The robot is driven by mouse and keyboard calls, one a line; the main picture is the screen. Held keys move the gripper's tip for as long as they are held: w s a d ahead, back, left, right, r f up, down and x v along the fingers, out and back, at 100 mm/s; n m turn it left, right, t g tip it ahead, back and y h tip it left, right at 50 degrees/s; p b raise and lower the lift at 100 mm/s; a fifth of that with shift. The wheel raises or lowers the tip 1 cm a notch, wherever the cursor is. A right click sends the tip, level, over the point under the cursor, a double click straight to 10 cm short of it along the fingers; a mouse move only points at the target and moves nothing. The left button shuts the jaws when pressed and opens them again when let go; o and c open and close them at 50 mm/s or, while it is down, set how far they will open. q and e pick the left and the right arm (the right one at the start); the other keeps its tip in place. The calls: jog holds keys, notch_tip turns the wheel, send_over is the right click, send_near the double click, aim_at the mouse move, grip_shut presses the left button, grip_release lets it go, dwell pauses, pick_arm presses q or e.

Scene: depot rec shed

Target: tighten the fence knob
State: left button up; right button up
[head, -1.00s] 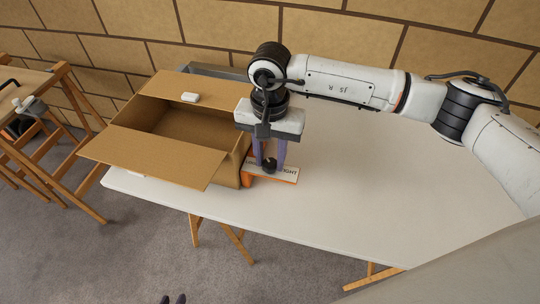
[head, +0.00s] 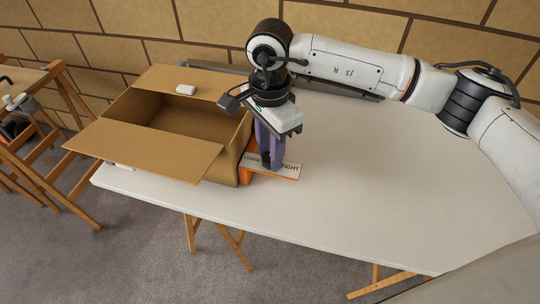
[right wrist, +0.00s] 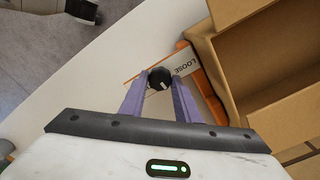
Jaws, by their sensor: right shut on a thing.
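The black fence knob (right wrist: 160,78) shows between the fingertips of my right gripper (right wrist: 161,80) in the right wrist view, with a small pale mark on it. My right gripper is shut on the knob from above. In the head view its purple fingers (head: 268,146) hide most of the knob. The knob sits on an orange piece (head: 246,174) with a white label plate (head: 288,170). The label reads TIGHT at its right end in the head view; LOOSE shows in the right wrist view. My left gripper is not in view.
An open cardboard box (head: 226,166) stands close to the left of the orange piece, one flap out towards the front. A small white block (head: 186,90) lies on its back flap. The white table (head: 390,190) is clear to the right. A wooden trestle (head: 50,170) stands at far left.

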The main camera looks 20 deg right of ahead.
jog(key=shift+f+m+b, duration=0.1)
jog(key=shift+m+b, duration=0.35)
jog(key=shift+m, duration=0.55)
jog(key=shift+m+b, duration=0.45)
jog(key=shift+m, duration=0.45)
jog(key=m+b, duration=0.1)
jog(key=m, duration=0.2)
jog(key=shift+m+b, duration=0.45)
jog(key=shift+m, duration=0.65)
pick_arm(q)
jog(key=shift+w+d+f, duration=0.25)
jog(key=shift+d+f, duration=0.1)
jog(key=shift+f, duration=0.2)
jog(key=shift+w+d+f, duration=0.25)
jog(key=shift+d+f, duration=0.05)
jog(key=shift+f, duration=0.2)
pick_arm(e)
jog(key=shift+m, duration=0.5)
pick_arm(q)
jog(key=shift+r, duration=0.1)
pick_arm(e)
jog(key=shift+r, duration=0.2)
jog(key=o, duration=1)
jog(key=shift+o, duration=0.2)
